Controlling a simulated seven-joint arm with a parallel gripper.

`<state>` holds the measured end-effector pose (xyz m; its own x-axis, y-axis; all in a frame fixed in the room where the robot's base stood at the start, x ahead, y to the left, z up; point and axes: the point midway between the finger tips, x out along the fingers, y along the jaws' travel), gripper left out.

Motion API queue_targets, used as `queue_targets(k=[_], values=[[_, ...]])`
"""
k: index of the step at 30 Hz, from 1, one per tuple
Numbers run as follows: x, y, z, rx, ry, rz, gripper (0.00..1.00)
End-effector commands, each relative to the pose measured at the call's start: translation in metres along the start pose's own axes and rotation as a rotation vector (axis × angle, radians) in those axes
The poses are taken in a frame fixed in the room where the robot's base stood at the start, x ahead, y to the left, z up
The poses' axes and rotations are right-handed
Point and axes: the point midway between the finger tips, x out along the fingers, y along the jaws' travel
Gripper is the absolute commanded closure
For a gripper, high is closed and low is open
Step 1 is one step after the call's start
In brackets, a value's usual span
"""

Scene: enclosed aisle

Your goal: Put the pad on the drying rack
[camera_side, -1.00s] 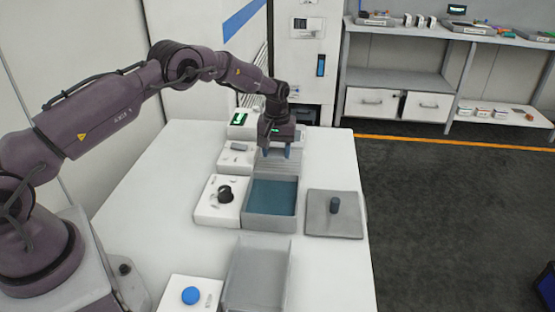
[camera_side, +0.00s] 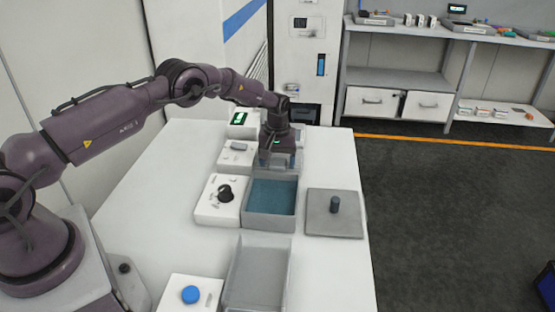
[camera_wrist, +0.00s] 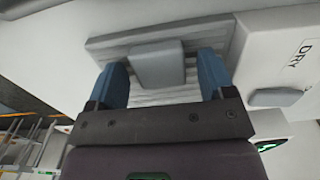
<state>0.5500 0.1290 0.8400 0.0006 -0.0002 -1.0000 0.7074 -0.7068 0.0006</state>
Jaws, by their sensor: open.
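The pad (camera_wrist: 157,63) is a light grey rounded block. In the wrist view it lies on the ridged grey drying rack (camera_wrist: 110,42), between my fingers, with a gap on each side. My gripper (camera_wrist: 163,75) has blue fingers and is open around the pad without visibly touching it. In the side view my gripper (camera_side: 278,158) is low over the drying rack (camera_side: 290,174), behind the tray of blue liquid. The gripper hides much of the rack there, and I cannot make out the pad clearly.
A blue-filled tray (camera_side: 272,197) stands in front of the rack. A grey lid with a knob (camera_side: 350,225) lies to its right. An empty grey tray (camera_side: 258,275) is nearer. White control boxes with a black dial (camera_side: 225,193) and blue button (camera_side: 190,295) line the left.

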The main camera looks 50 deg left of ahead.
Motion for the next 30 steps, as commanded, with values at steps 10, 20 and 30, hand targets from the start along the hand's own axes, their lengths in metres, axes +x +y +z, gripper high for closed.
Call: queue_targets(k=[10,20,30], values=[[-0.035,0.000,-0.001,0.000,0.003,0.002,0.24],[-0.102,0.000,0.000,0.000,0.002,0.001,0.24],[-0.124,0.000,0.000,0.000,0.001,0.000,0.24]])
